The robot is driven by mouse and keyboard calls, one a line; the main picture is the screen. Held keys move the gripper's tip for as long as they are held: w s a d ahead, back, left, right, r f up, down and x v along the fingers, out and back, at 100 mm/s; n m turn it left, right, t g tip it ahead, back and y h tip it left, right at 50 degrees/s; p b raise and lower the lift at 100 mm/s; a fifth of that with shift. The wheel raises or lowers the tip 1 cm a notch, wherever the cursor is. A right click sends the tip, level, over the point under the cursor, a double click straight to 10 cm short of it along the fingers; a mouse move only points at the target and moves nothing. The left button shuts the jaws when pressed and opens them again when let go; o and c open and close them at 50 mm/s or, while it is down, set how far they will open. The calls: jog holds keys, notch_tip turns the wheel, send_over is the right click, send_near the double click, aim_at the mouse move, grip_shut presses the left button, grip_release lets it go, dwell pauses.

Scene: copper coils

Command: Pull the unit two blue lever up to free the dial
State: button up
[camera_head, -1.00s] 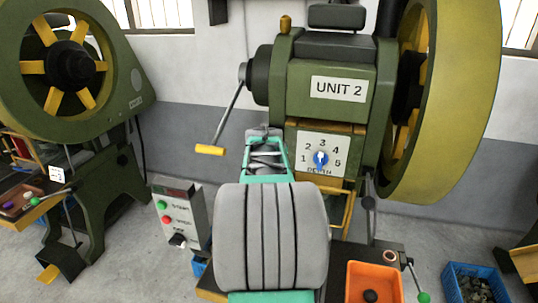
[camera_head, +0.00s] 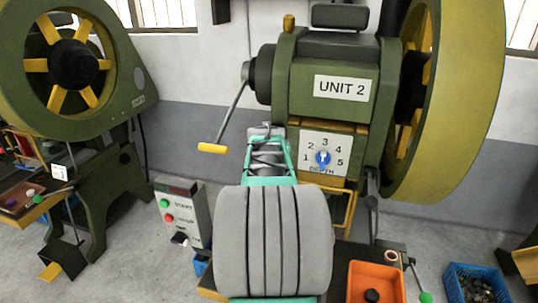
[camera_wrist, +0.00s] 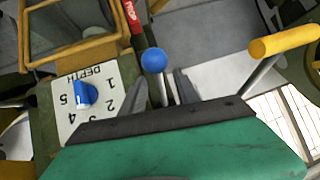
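The unit two blue lever shows in the wrist view as a blue ball (camera_wrist: 154,60) on a thin grey stem. My gripper (camera_wrist: 161,74) is open there, with one finger on each side of the stem. Whether a finger touches the stem, I cannot tell. The dial (camera_wrist: 85,95) is a blue knob on the white depth plate, left of the fingers. In the head view the dial (camera_head: 322,158) sits on the plate below the UNIT 2 label (camera_head: 342,88). There my arm hides the blue lever and the fingertips.
A crank with a yellow handle (camera_head: 212,148) stands left of unit two; the handle (camera_wrist: 285,40) is right of my fingers in the wrist view. A control box (camera_head: 183,217), an orange tray (camera_head: 377,268) and a blue crate (camera_head: 473,270) are nearby. A large flywheel (camera_head: 460,110) is at right.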

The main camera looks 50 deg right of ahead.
jog(key=b+v, duration=0.1)
jog(key=v, duration=0.6)
jog(key=shift+b, duration=0.3)
jog(key=shift+c, duration=0.3)
